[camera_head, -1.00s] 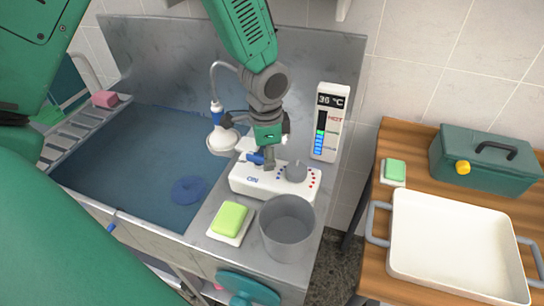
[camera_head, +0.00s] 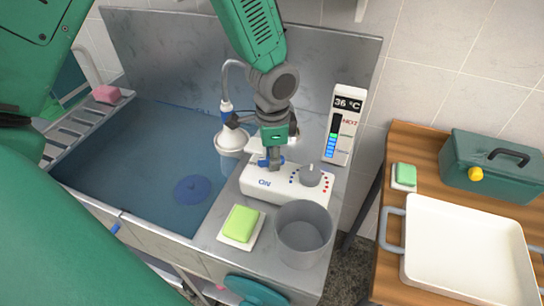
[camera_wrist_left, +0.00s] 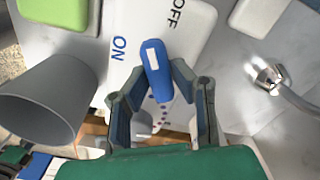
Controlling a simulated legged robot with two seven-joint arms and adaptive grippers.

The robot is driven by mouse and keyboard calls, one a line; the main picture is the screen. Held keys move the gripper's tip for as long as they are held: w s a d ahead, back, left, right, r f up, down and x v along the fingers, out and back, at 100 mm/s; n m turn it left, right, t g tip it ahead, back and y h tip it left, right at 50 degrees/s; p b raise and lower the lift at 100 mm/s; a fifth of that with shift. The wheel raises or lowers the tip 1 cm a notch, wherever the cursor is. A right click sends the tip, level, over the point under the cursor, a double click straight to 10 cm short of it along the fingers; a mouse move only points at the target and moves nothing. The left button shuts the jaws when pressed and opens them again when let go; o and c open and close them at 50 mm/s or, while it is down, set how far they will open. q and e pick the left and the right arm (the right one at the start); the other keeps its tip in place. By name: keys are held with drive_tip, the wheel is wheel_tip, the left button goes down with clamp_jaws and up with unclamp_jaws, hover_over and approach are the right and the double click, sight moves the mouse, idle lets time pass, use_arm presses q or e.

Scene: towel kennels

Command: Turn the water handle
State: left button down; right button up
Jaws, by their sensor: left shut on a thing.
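The blue water handle (camera_wrist_left: 157,75) sits on a white control box (camera_head: 258,192) at the sink's right side. In the left wrist view its white-marked end lies between the printed ON and OFF, nearer ON. My left gripper (camera_head: 272,165) reaches down from above and is shut on the handle, one finger on each side in the left wrist view (camera_wrist_left: 163,95). A white shower head (camera_head: 229,139) hangs left of the gripper over the sink, with a pale stream below it. My right gripper is out of view.
A grey knob (camera_head: 310,175) stands on the box, right of the gripper. A grey bucket (camera_head: 304,240) and a green sponge (camera_head: 241,222) are in front. A thermometer panel (camera_head: 344,125) reads 36 °C. The blue-grey sink basin (camera_head: 120,160) lies left; a wooden table is right.

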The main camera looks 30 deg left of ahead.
use_arm(q)
drive_tip(key=shift+a+r, duration=0.1)
drive_tip(key=shift+m+p, duration=0.4)
drive_tip(key=shift+p, duration=0.15)
drive_tip(key=shift+r+m+p, duration=0.1)
drive_tip(key=shift+m+p, duration=0.75)
drive_tip(key=shift+m, duration=0.15)
drive_tip(key=shift+m+p, duration=1.05)
drive_tip(key=shift+m, duration=0.45)
drive_tip(key=shift+a, duration=0.1)
